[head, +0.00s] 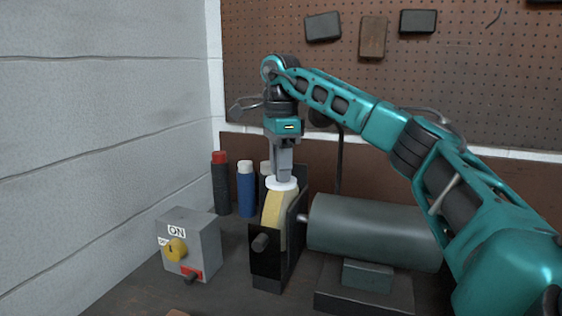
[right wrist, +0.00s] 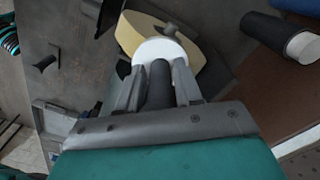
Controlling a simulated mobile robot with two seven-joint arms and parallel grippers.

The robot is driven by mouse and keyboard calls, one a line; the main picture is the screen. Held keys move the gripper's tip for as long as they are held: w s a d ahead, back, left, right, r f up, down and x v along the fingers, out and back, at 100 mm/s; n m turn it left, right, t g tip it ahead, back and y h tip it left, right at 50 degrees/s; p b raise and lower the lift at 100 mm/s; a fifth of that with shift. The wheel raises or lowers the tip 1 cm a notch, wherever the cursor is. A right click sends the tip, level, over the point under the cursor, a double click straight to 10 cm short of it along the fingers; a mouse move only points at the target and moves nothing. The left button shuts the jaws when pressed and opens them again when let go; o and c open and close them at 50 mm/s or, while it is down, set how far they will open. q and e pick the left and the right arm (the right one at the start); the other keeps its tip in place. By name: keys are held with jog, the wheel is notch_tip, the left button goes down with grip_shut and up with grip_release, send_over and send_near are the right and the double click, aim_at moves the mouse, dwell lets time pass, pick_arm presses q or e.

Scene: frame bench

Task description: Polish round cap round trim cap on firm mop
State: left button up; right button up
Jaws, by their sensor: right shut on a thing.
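My right gripper (head: 283,172) points down at the top of the firm mop, a pale yellow wheel (head: 275,209) partly inside a black guard (head: 266,270). It is shut on the round trim cap, a white disc (head: 282,184) at the wheel's top edge. In the right wrist view the fingers (right wrist: 159,70) hold a dark stem behind the white cap (right wrist: 157,47), and the yellow mop (right wrist: 130,35) lies just beyond. The cap overlaps the mop in both views; I cannot tell for certain whether they touch. My left gripper is out of view.
A grey motor (head: 375,232) stands right of the guard. A grey switch box (head: 202,232) with a yellow knob (head: 176,250) and an ON label stands at left. Red-capped (head: 221,185) and blue (head: 246,190) bottles stand behind. Pads hang on the pegboard (head: 470,70).

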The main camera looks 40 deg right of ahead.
dwell(0.4)
jog(key=shift+r, duration=1.05)
jog(key=shift+r, duration=3)
